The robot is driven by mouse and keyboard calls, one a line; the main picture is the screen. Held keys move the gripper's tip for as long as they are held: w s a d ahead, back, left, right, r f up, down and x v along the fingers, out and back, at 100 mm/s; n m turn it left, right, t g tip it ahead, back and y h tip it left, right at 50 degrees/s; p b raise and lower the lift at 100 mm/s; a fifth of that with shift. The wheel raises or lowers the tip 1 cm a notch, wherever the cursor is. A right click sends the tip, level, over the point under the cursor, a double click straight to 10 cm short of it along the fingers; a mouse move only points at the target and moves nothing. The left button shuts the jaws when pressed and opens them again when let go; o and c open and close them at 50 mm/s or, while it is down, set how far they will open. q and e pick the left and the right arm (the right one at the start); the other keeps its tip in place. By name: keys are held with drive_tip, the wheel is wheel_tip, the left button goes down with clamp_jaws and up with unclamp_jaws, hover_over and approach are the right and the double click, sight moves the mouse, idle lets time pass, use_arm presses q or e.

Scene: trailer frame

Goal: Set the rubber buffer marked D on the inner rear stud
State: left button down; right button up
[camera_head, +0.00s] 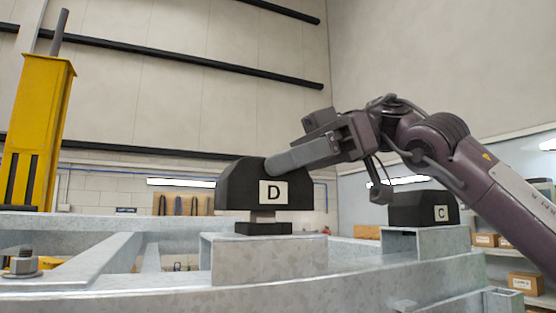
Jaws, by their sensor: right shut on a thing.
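The black rubber buffer marked D (236,188) is level above a galvanized steel block (268,262) on the frame. A short pale piece (263,216) and a black pad (263,229) show beneath it, on top of the block; I cannot tell whether the buffer rests on them or hangs just above. My right gripper (276,164) comes in from the right and is shut on the buffer's upper right side. The buffer hides part of the fingertips. The inner rear stud cannot be clearly made out. My left gripper is not in view.
A second black buffer marked C (412,209) sits on another steel block (436,240) at the right, below my right arm. A large bolt (24,262) stands on the frame at far left. A yellow post (38,130) rises behind. Cardboard boxes (525,283) lie on shelves at right.

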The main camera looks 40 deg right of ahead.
drive_tip(key=shift+f+b, duration=0.35)
drive_tip(key=shift+f, duration=0.3)
drive_tip(key=o, duration=1.3)
drive_tip(key=shift+o, duration=0.2)
drive_tip(key=shift+r, duration=0.1)
